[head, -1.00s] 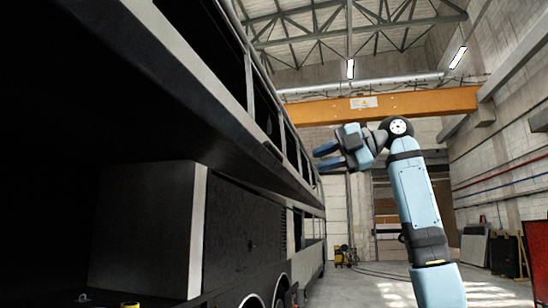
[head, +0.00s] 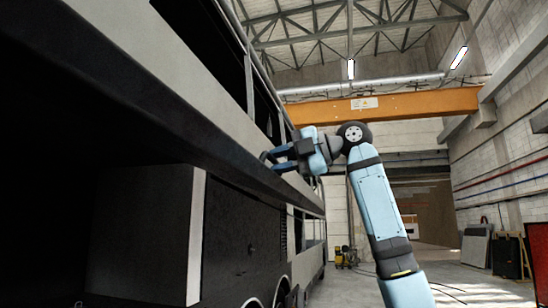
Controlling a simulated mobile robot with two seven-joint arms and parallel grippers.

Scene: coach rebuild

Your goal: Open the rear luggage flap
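The coach (head: 240,225) fills the left side of the head view. A long pale panel with a black lower edge (head: 150,75) slants across its side above a dark recess; I take it for the luggage flap, but cannot tell its exact angle. My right gripper (head: 274,160) points left at the panel's far part. Its two dark blue fingers are apart, with a gap between them. They overlap a small dark part at the panel, perhaps a handle; contact is unclear. My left gripper is out of view.
Below the panel is a dark box-like bay with a pale upright edge (head: 196,235). Wheel arches show at the bottom. An orange beam (head: 400,104) crosses the hall. A yellow machine (head: 345,256) stands on the floor beyond. The floor to the right is mostly clear.

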